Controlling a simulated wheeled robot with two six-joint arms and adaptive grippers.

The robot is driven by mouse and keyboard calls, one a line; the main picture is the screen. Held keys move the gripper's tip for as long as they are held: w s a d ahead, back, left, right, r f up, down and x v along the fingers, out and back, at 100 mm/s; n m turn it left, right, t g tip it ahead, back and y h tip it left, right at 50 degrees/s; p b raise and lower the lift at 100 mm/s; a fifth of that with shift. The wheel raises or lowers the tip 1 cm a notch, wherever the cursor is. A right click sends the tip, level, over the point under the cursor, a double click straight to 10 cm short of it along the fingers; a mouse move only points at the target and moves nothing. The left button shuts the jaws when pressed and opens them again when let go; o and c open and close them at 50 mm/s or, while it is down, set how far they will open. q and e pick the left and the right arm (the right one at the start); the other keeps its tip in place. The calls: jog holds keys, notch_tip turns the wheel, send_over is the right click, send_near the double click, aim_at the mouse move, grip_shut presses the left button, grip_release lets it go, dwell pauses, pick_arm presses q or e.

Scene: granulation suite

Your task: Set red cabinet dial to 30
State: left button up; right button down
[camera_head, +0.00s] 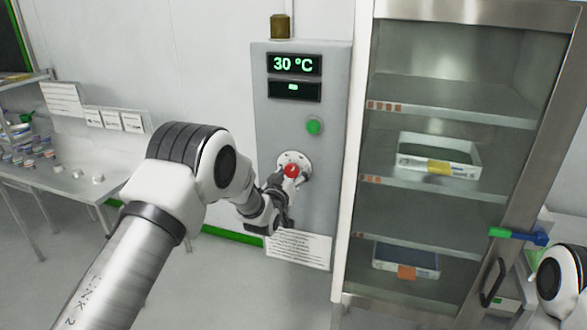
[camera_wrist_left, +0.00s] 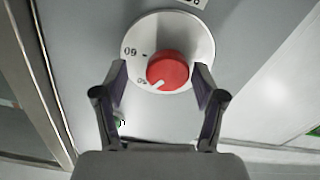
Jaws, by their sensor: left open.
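The red dial (camera_head: 291,171) sits on a round white scale plate on the grey control panel (camera_head: 330,120). In the left wrist view the red dial (camera_wrist_left: 168,70) has a white pointer mark toward its lower left, and a "60" shows on the plate. The upper display (camera_head: 294,64) reads 30 °C in green. My left gripper (camera_wrist_left: 160,82) is open, with one finger on each side of the dial and a visible gap to each. In the head view the left gripper (camera_head: 283,184) is at the dial, partly hidden by its own wrist.
A green button (camera_head: 314,126) is above the dial, and a printed label (camera_head: 300,248) is below it. A glass-fronted cabinet (camera_head: 352,150) with trays on shelves stands close on the right. A table (camera_head: 60,185) with small containers is at the left.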

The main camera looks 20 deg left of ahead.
pick_arm(q)
jog(key=shift+w+a+f, duration=0.3)
jog(key=shift+w+a, duration=0.1)
jog(key=shift+a, duration=0.1)
jog(key=shift+s+d+r, duration=0.1)
jog(key=shift+d, duration=0.1)
jog(key=c, duration=1.1)
jog(key=shift+c, duration=0.2)
